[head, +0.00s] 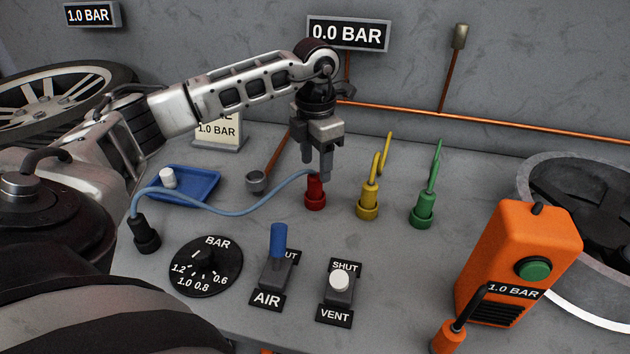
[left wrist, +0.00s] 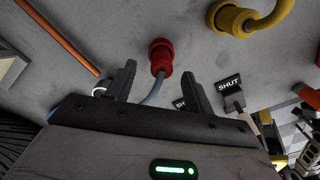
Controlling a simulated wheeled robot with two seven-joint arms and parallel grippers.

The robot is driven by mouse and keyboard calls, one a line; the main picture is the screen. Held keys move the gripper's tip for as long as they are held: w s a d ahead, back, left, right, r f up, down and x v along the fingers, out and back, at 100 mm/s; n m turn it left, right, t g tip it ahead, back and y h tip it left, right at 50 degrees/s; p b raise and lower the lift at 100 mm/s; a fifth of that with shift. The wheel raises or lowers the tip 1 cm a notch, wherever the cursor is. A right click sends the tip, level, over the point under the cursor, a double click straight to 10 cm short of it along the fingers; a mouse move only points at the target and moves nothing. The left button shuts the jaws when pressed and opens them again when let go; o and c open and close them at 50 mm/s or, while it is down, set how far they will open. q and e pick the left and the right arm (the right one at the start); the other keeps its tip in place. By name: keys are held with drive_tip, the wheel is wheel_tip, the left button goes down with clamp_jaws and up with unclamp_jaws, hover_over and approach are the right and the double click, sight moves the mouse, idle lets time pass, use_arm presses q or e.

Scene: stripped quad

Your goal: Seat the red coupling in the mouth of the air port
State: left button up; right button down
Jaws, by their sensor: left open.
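The red coupling (head: 315,192) stands upright on the grey bench, with a blue hose (head: 235,212) running left from it to a black fitting. It also shows in the left wrist view (left wrist: 161,58). My left gripper (head: 317,172) is directly above the coupling, fingers pointing down. In the left wrist view its two fingers (left wrist: 161,78) are apart, with the hose between them and the coupling just beyond, not gripped. A small grey cup on a copper pipe, seemingly the air port (head: 256,181), stands left of the coupling, its mouth facing up. My right gripper is not seen.
Yellow (head: 368,202) and green (head: 423,207) couplings stand to the right. A blue tray (head: 205,190) lies left of the port. In front are a dial (head: 205,268), the AIR lever (head: 278,242) and the VENT switch (head: 340,282). An orange box (head: 515,255) stands at right.

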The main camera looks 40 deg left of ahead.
sight(315, 175)
use_arm(q)
wheel_tip(315, 175, down, 4)
drive_tip(key=shift+s+d+f, duration=0.1)
drive_tip(key=shift+s+f, duration=0.05)
drive_tip(key=c, duration=1.1)
